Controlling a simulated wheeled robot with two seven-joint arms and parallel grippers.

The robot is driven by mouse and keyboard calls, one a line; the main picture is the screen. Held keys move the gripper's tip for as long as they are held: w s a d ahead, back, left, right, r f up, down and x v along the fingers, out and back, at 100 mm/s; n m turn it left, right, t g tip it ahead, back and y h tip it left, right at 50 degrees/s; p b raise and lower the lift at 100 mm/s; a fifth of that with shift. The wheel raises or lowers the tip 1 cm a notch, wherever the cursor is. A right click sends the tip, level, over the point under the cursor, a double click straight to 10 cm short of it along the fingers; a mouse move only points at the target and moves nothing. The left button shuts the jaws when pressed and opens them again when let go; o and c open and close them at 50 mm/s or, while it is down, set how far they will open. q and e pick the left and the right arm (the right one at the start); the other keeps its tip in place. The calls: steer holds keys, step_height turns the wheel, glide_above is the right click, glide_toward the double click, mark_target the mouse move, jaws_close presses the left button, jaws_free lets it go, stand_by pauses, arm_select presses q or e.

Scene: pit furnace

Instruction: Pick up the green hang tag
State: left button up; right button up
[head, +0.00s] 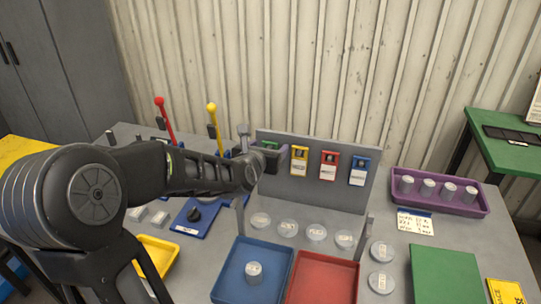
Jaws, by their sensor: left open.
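The green hang tag (269,144) hangs at the left end of the grey upright board (300,185). Only its green upper part shows; the rest is hidden behind my left gripper. My left gripper (267,157) is at the tag, in front of the board, with its jaws open. I cannot tell whether the fingers straddle or touch the tag. To its right hang a yellow tag (299,160), a red tag (329,165) and a blue tag (360,170). My right gripper is out of view.
Red (160,101) and yellow (212,107) levers stand behind my left arm. Round discs (288,227) lie before the board. Blue (228,293) and red (340,267) trays are in front. A purple tray (477,207) of several cylinders is at right.

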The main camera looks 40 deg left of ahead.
arm_select(q)
steer(key=shift+c, duration=0.4)
jaws_close()
stand_by(0.8)
